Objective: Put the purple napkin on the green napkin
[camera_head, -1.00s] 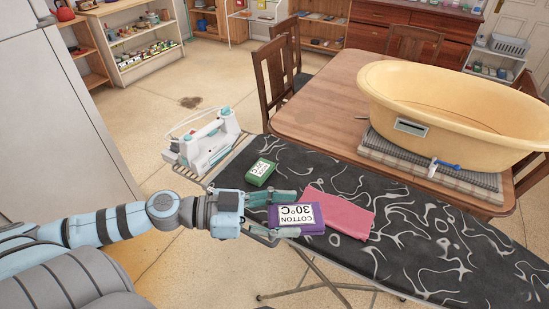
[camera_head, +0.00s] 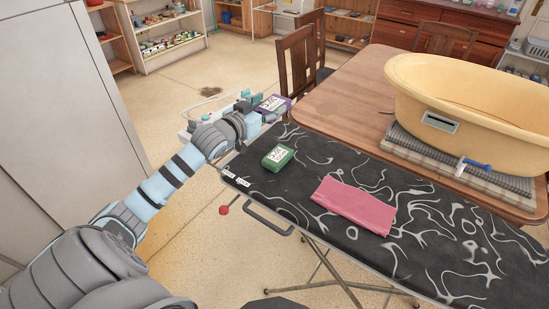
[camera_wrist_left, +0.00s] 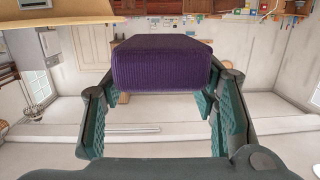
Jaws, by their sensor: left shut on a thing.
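The purple napkin (camera_head: 272,106) is folded, with a white label on top. My left gripper (camera_head: 258,104) is shut on it and holds it up beyond the left end of the ironing board. In the left wrist view the purple napkin (camera_wrist_left: 162,64) sits between the finger pads (camera_wrist_left: 160,115). The green napkin (camera_head: 278,158), folded with a white label, lies on the board's left end. The purple napkin appears farther back than the green one, apart from it. My right gripper does not show.
A pink cloth (camera_head: 354,205) lies on the black patterned ironing board (camera_head: 440,245). The iron (camera_head: 190,126) is mostly hidden behind my left arm. A wooden table (camera_head: 345,105) with a yellow tub (camera_head: 470,100) stands behind the board.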

